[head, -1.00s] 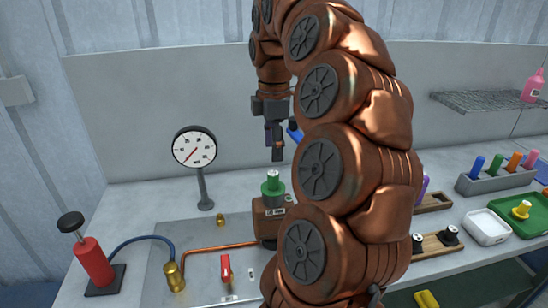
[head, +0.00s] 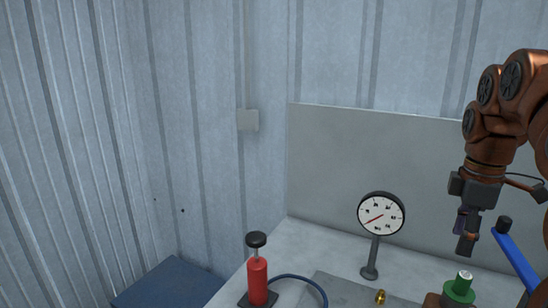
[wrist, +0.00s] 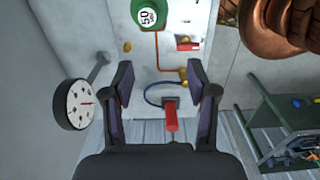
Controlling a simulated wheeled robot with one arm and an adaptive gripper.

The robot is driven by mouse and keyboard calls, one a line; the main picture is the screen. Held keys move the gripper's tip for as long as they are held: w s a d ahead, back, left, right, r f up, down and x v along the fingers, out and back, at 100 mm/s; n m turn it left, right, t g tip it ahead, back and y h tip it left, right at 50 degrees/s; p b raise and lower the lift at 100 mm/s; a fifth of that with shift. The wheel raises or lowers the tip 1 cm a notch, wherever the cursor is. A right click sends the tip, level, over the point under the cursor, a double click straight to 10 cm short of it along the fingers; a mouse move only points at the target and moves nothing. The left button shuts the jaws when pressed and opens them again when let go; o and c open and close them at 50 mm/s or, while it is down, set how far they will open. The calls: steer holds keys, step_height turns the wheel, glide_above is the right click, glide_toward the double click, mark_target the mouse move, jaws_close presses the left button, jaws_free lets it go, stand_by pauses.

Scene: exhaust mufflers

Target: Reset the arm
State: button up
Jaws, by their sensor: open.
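My gripper (head: 467,238) hangs from my copper-coloured arm at the right of the head view, above a green-topped piece (head: 462,286), apart from it. In the wrist view its two dark fingers (wrist: 160,82) are spread wide with nothing between them. The green piece (wrist: 150,14) also shows there at the top edge, with a "50" label. Much of my arm is cut off by the right edge of the head view.
A dial gauge (head: 381,213) stands on the bench left of my gripper. A red pump (head: 257,280) with a blue hose is at the front left. A blue lever (head: 515,258) is close right of my gripper. A green cart (wrist: 285,130) shows in the wrist view.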

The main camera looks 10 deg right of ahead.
steer(key=s+a+f+m, duration=0.2)
steer(key=a+f, duration=0.1)
steer(key=a, duration=0.5)
steer(key=s+a+f+m, duration=0.1)
steer(key=s+a+f, duration=0.1)
steer(key=a+f, duration=0.35)
steer(key=s+a+f+m+g, duration=0.1)
steer(key=s+a+f+m, duration=0.6)
steer(key=s+a+f, duration=0.3)
steer(key=s+f, duration=0.1)
steer(key=s, duration=0.3)
steer(key=shift+a+m+g, duration=0.3)
steer(key=shift+a+g, duration=0.1)
